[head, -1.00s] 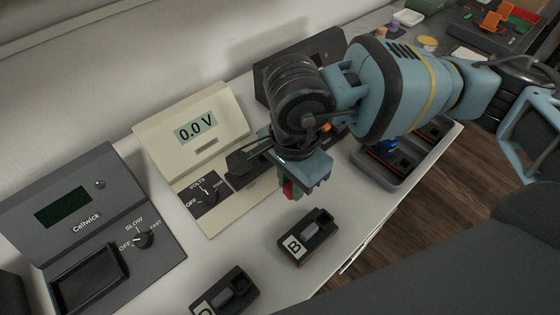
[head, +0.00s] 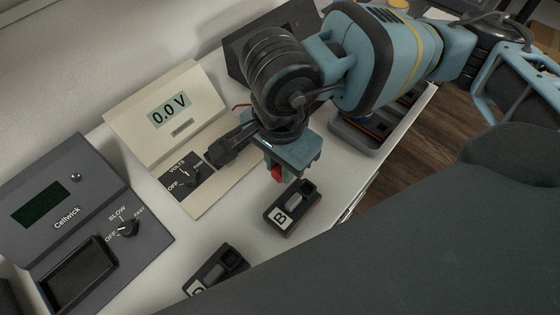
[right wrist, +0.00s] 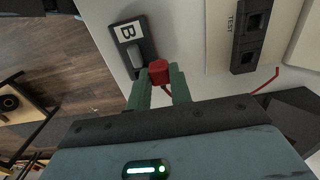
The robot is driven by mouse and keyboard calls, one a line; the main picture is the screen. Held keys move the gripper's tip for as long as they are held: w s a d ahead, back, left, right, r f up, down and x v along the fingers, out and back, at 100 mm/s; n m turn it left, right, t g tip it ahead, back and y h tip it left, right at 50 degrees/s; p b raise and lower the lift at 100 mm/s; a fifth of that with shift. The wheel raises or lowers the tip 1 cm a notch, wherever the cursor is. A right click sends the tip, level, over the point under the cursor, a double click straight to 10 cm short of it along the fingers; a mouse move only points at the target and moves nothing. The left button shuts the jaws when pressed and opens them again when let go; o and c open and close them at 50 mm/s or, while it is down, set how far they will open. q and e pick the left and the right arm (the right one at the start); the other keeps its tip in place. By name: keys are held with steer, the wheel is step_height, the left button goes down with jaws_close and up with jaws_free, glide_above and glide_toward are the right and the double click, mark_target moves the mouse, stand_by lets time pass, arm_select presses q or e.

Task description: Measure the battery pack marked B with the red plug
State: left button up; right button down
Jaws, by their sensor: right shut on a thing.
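The battery pack marked B (head: 292,208) is a dark block with a white label, lying on the white table; it also shows in the right wrist view (right wrist: 133,45). My right gripper (head: 278,172) is shut on the red plug (right wrist: 158,72) and holds it just behind pack B in the head view. I cannot tell whether the plug touches the pack. The cream voltmeter (head: 169,112) reads 0.0 V, and its knob (head: 188,177) sits at its front. A red lead (right wrist: 266,80) shows in the right wrist view. My left gripper is not in view.
A grey Cellwick charger (head: 90,200) with an empty bay stands at the left. Another labelled pack (head: 218,268) lies front of it, partly hidden. A black TEST block (right wrist: 250,35) shows in the right wrist view. A grey tray (head: 362,140) is at the right, near the table edge.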

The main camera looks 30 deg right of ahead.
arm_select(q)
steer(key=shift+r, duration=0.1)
arm_select(e)
steer(key=shift+r, duration=0.4)
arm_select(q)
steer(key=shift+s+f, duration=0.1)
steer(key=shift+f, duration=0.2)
arm_select(e)
steer(key=shift+s+d, duration=0.4)
steer(key=shift+d, duration=0.3)
steer(key=shift+s+d, duration=0.45)
steer(key=shift+d, duration=0.25)
steer(key=shift+s+d, duration=0.4)
steer(key=shift+d, duration=0.3)
arm_select(q)
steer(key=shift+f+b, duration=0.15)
steer(key=shift+b, duration=0.2)
arm_select(e)
steer(key=shift+f, duration=0.15)
arm_select(q)
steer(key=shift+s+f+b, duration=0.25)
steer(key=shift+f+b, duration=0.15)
steer(key=shift+b, duration=0.05)
arm_select(e)
steer(key=shift+f, duration=0.35)
